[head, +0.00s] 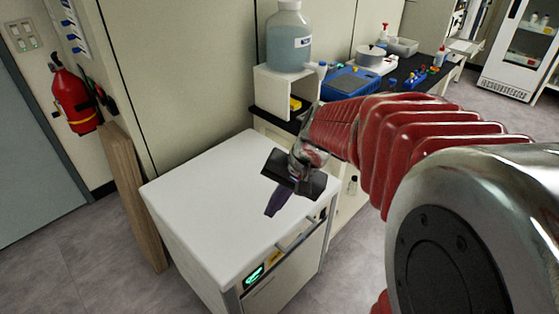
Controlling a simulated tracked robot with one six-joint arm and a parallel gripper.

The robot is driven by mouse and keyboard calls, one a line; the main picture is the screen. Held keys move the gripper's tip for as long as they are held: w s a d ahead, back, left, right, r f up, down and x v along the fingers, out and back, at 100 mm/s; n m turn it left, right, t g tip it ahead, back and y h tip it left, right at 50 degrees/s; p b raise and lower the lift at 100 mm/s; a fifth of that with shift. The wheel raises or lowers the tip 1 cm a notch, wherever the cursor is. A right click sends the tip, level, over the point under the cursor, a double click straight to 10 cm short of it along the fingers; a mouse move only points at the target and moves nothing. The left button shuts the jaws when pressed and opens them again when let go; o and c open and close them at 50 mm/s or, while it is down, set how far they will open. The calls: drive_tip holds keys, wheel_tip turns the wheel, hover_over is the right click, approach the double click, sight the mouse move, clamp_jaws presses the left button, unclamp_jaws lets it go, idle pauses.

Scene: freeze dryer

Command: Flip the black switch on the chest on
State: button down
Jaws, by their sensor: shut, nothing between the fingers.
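The white chest (205,195) stands in the middle of the view, with its flat top bare. A lit green display (254,274) and a small yellow patch (275,258) show on its front panel. A small dark part (323,214) sits at the right end of that panel; I cannot tell for sure whether it is the black switch. My gripper (273,208) is in front of the chest's top near its front edge, fingers pointing down and left. The fingers are shut and empty. I cannot tell whether they touch the chest.
My red-sleeved arm covers the right side of the view. A dark bench (268,117) behind the chest holds a large bottle (288,40) on a white stand, a blue device (350,84) and a pot (369,57). A fire extinguisher (75,98) and wooden boards (133,190) are at left.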

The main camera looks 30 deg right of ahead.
drive_tip(key=w+d+f+m+t+y, duration=0.2)
drive_tip(key=w+d+f+m, duration=0.3)
drive_tip(key=d+f, duration=0.4)
drive_tip(key=w+d+f+m+t+y, duration=0.2)
drive_tip(key=w+d+f+m, duration=0.1)
drive_tip(key=d+f+m, duration=0.55)
drive_tip(key=s+d+f+m+t+h, duration=0.1)
drive_tip(key=s+d+f+m+t, duration=0.1)
drive_tip(key=d+f+m, duration=0.3)
drive_tip(key=s+d+f+m+t+h, duration=0.2)
drive_tip(key=s+d+f+m+t, duration=0.1)
drive_tip(key=d+f, duration=1)
drive_tip(key=shift+s+d+m+t+h, duration=0.35)
drive_tip(key=shift+s+m, duration=0.55)
drive_tip(key=shift+m, duration=0.25)
drive_tip(key=shift+w, duration=0.1)
approach(324, 214)
drive_tip(key=w+a+f, duration=0.1)
drive_tip(key=w+f, duration=0.3)
drive_tip(key=f, duration=0.1)
drive_tip(key=shift+w+a, duration=0.2)
drive_tip(key=shift+w, duration=0.35)
